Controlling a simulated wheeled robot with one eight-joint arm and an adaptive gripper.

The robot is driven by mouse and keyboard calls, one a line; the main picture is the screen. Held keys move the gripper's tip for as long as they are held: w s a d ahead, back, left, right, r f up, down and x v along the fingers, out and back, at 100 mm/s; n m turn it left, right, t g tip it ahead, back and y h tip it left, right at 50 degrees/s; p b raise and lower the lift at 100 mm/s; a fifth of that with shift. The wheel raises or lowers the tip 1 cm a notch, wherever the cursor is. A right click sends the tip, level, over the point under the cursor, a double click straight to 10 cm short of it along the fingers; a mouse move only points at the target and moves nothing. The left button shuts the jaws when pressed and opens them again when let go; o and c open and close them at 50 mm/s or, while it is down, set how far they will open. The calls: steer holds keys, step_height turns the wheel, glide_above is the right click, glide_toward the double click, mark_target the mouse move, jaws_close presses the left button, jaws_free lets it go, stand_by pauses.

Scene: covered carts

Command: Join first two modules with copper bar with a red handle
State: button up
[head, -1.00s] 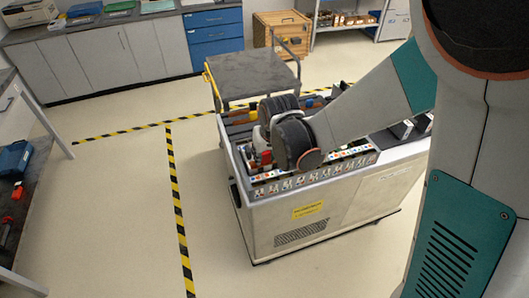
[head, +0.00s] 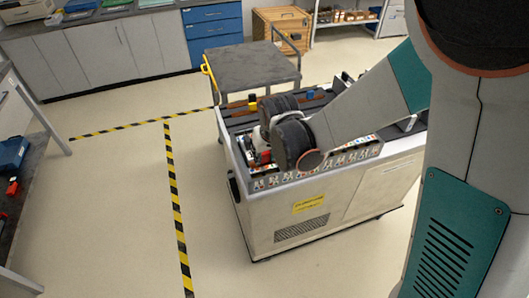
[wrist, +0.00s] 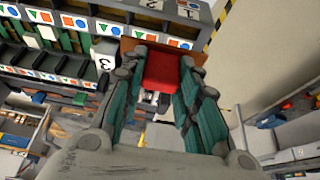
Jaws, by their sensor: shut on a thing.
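In the wrist view, the teal fingers of my gripper (wrist: 163,85) are shut on the red handle (wrist: 162,72). The copper bar (wrist: 190,52) shows beyond the handle and sticks out on both sides. In the head view, my gripper is mostly hidden behind my dark wrist, above the left end of the open cart (head: 305,222). A bit of red (head: 262,156) shows beside the wrist. I cannot tell whether the bar touches the modules.
Copper bars with a yellow handle (head: 252,102) and a blue handle (head: 311,95) lie at the cart's far side. A grey-topped trolley (head: 250,66) stands behind. The floor (head: 120,200) left of the cart is clear, crossed by striped tape.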

mark_target(265, 161)
steer(key=shift+f+b, duration=1.95)
steer(key=shift+f, duration=0.5)
steer(key=shift+f, duration=0.15)
steer(key=o, duration=1.2)
steer(key=shift+c, duration=0.2)
